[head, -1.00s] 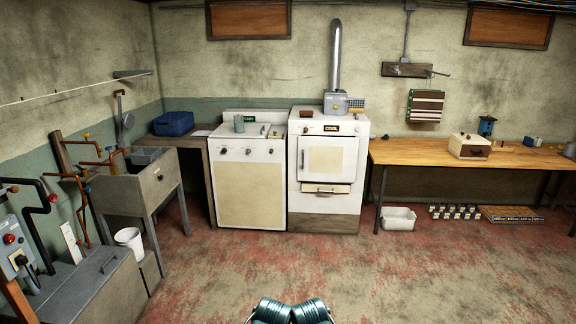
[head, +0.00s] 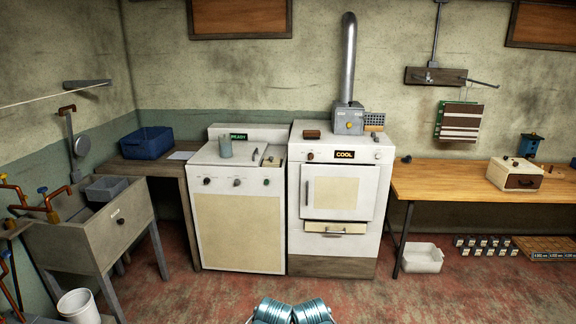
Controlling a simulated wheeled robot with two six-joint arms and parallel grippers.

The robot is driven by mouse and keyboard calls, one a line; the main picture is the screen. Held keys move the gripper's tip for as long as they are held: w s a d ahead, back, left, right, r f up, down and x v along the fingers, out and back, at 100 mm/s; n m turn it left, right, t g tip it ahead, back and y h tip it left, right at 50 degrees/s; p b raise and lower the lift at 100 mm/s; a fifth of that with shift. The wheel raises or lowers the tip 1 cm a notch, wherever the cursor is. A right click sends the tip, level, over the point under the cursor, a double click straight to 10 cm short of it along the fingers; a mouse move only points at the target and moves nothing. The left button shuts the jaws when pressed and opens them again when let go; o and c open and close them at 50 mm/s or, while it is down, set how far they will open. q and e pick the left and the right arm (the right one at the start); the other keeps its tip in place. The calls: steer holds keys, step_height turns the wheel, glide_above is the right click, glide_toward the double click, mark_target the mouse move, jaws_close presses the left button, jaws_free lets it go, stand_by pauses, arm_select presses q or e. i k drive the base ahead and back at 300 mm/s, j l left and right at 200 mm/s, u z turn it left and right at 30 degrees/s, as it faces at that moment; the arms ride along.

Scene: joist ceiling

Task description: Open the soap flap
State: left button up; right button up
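The white washer (head: 240,225) stands against the back wall, with a cream front panel, dark knobs and a lit green sign reading WASH (head: 239,137). On its top are a grey-green cup (head: 225,147), a thin dark handle (head: 255,155) and a small light patch with a dark mark (head: 271,159). I cannot tell which part of the top is the soap flap, or whether it is open. Neither gripper shows; only teal ribbed parts of my own arms show at the bottom edge.
A white dryer (head: 298,182) with a COOL sign adjoins the washer on the right. A grey sink (head: 104,236) and white bucket (head: 78,305) stand left. A wooden workbench (head: 440,185) stands right, with a white bin (head: 423,257) below. The floor before the washer is clear.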

mark_target(272, 159)
steer(key=i, duration=3.25)
